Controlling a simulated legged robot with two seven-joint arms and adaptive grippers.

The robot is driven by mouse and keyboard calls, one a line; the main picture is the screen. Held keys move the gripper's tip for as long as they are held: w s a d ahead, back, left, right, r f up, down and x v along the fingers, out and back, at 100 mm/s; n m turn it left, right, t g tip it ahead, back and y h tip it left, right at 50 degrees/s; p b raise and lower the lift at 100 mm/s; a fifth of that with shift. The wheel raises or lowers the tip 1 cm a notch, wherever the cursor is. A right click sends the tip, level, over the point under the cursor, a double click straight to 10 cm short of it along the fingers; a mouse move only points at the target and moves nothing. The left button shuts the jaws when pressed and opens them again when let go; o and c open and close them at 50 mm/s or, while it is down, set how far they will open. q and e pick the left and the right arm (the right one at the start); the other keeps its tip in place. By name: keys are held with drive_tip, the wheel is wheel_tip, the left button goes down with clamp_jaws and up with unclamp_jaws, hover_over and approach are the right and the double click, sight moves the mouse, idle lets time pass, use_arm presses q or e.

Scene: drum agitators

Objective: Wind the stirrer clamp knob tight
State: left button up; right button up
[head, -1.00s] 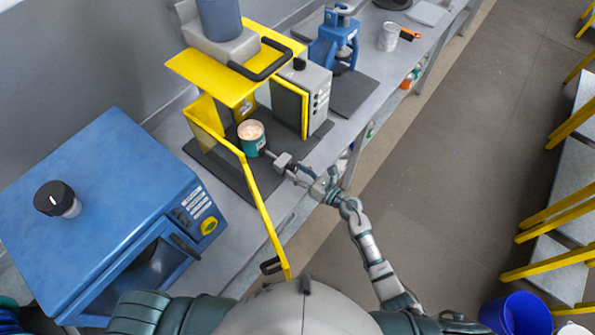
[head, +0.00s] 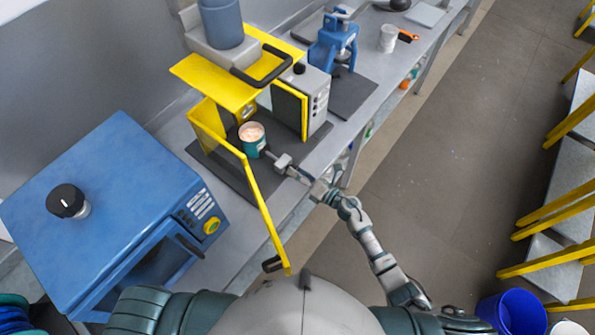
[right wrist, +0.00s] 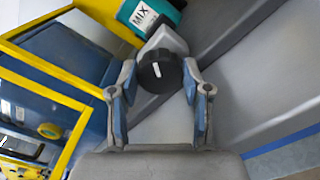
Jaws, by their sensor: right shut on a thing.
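The stirrer clamp knob (right wrist: 162,72) is a black round knob with a white mark, seen in the right wrist view. It sits on a grey clamp block (head: 283,160) beside a teal can (head: 252,140). The can has a "MIX" label in the right wrist view (right wrist: 150,14). My right gripper (right wrist: 160,80) has its two blue-padded fingers on either side of the knob and is shut on it. In the head view the right gripper (head: 291,168) reaches in from the lower right, and the knob is too small to make out. My left gripper is not in view.
The can stands inside a machine with a yellow guard frame (head: 259,205), swung out in front, left of my right arm. A blue oven (head: 110,205) is at the left. A blue press (head: 330,45) and a white cup (head: 388,38) stand farther along the bench.

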drive_tip(key=shift+w+d+m, duration=0.1)
drive_tip(key=shift+m, duration=0.3)
drive_tip(key=o, duration=1.2)
drive_tip(key=shift+f, duration=0.1)
drive_tip(key=shift+c, duration=0.2)
drive_tip(key=v, duration=1.2)
